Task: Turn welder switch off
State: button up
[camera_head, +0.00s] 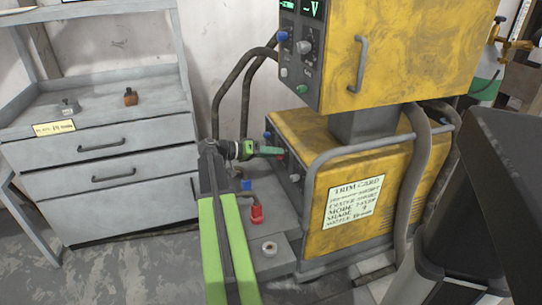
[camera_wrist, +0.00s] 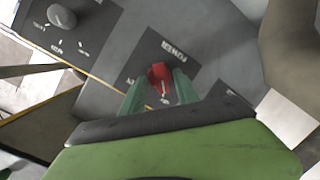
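The yellow welder (camera_head: 345,175) stands on the right, with a dark control panel on its lower front. In the wrist view my gripper (camera_wrist: 160,88) has one finger on each side of the red knob. I cannot tell whether the fingers touch it. In the head view the fingers hide this knob.
A grey knob (camera_wrist: 61,16) is on another panel at upper left. A grey drawer cabinet (camera_head: 105,150) stands at left. An upper yellow unit (camera_head: 405,50) with a display overhangs the lower box. A red block (camera_head: 256,214) and a grey ring (camera_head: 269,248) are below my gripper. Thick hoses run nearby.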

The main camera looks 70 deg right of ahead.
jog(key=shift+w, duration=0.1)
jog(key=p+v, duration=0.4)
jog(key=v, duration=1.3)
jog(key=shift+a+p, duration=0.15)
jog(key=shift+p, duration=0.2)
jog(key=shift+w, duration=0.1)
